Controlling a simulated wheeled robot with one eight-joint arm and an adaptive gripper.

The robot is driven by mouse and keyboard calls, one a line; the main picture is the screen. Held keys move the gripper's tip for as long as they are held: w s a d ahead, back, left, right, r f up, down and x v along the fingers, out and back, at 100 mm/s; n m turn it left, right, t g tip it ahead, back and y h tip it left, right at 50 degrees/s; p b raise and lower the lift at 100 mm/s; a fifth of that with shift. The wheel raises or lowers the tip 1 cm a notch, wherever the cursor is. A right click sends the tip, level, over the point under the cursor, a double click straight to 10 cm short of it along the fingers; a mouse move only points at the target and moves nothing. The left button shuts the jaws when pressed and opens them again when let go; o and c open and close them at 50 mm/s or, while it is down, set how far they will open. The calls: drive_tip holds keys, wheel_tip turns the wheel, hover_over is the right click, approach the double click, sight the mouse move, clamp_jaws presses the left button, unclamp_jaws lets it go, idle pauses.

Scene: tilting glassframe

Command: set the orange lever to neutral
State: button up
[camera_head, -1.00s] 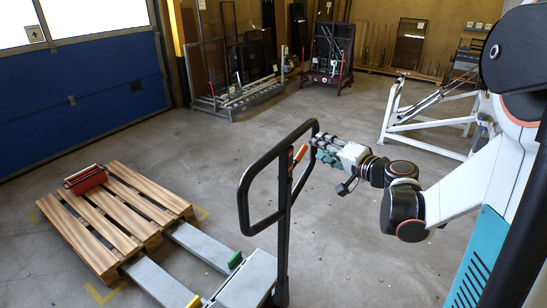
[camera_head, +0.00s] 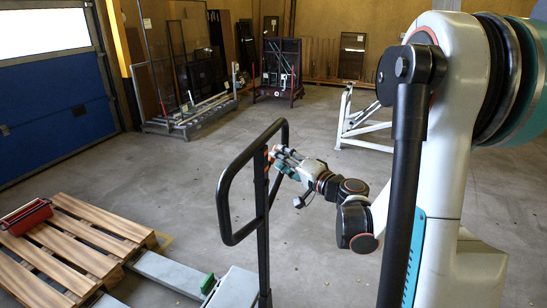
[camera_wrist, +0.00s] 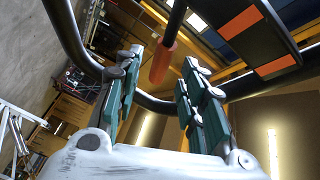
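The pallet truck's black loop handle (camera_head: 226,200) stands upright in the head view. The orange lever (camera_wrist: 164,60) hangs inside the loop on its dark rod in the wrist view, between and beyond the fingertips. In the head view only a small bit of orange shows at the handle's upright, beside the fingers. My gripper (camera_head: 280,160) reaches the handle from the right. In the wrist view my gripper (camera_wrist: 160,76) is open, with green-padded fingers on either side of the lever and a gap to each. Whether a finger touches the handle is not clear.
A wooden pallet (camera_head: 80,245) with a red case (camera_head: 26,216) on it sits at the lower left, on the truck's grey forks (camera_head: 170,272). A white frame (camera_head: 362,125) and glass racks (camera_head: 185,115) stand farther back. The floor behind the handle is mostly clear.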

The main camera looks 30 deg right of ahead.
drive_tip(key=shift+w+a+b, duration=0.15)
drive_tip(key=shift+w+a, duration=0.05)
drive_tip(key=shift+w, duration=0.95)
drive_tip(key=shift+w+a+b, duration=0.15)
drive_tip(key=shift+w+a, duration=0.05)
drive_tip(key=shift+w, duration=0.9)
clamp_jaws()
